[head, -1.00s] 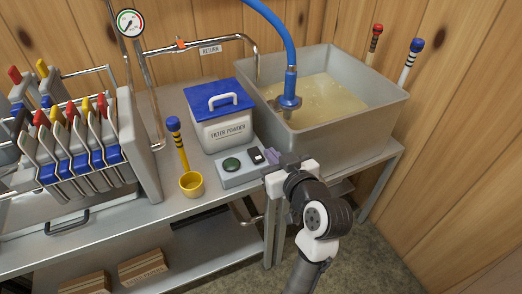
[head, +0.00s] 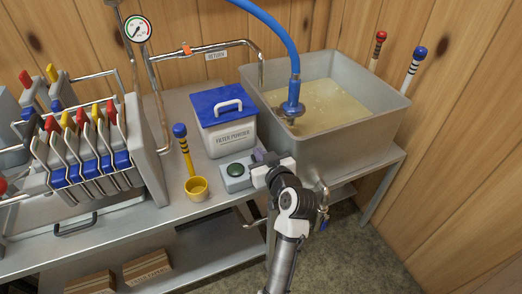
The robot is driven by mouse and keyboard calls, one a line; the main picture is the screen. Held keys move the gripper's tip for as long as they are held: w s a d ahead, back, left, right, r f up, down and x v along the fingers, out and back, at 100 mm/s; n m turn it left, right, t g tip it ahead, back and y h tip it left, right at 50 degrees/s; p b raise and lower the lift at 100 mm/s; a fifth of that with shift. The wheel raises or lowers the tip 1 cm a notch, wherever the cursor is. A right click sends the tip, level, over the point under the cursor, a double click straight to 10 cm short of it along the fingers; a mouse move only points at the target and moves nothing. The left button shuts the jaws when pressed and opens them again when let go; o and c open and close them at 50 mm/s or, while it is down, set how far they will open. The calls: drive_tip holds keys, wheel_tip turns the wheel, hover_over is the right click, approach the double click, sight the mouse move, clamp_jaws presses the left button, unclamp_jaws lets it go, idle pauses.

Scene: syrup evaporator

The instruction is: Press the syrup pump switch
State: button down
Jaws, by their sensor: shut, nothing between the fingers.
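The switch box is a small grey control box (head: 233,183) on the table in front of the filter powder tub. A round green button (head: 236,170) shows on its left part. The black rocker switch on its right part is now mostly hidden by my gripper. My gripper (head: 265,158) is shut and empty, with its fingers over the right end of the box. I cannot tell whether the fingertips touch the switch. The box carries no label that I can read as syrup pump.
The white filter powder tub (head: 229,138) with blue lid stands behind the box. A yellow cup-shaped ladle (head: 196,189) is left of it. The grey syrup basin (head: 345,149) with a blue hose (head: 265,18) is to the right. The filter press (head: 148,160) fills the left.

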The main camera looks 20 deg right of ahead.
drive_tip(key=shift+r+p, duration=0.1)
drive_tip(key=shift+p, duration=0.25)
drive_tip(key=shift+w+g+p, duration=0.15)
drive_tip(key=shift+g+p, duration=0.25)
drive_tip(key=shift+p, duration=0.15)
drive_tip(key=shift+f, duration=0.3)
drive_tip(key=shift+w+r, duration=0.1)
drive_tip(key=shift+w, duration=0.65)
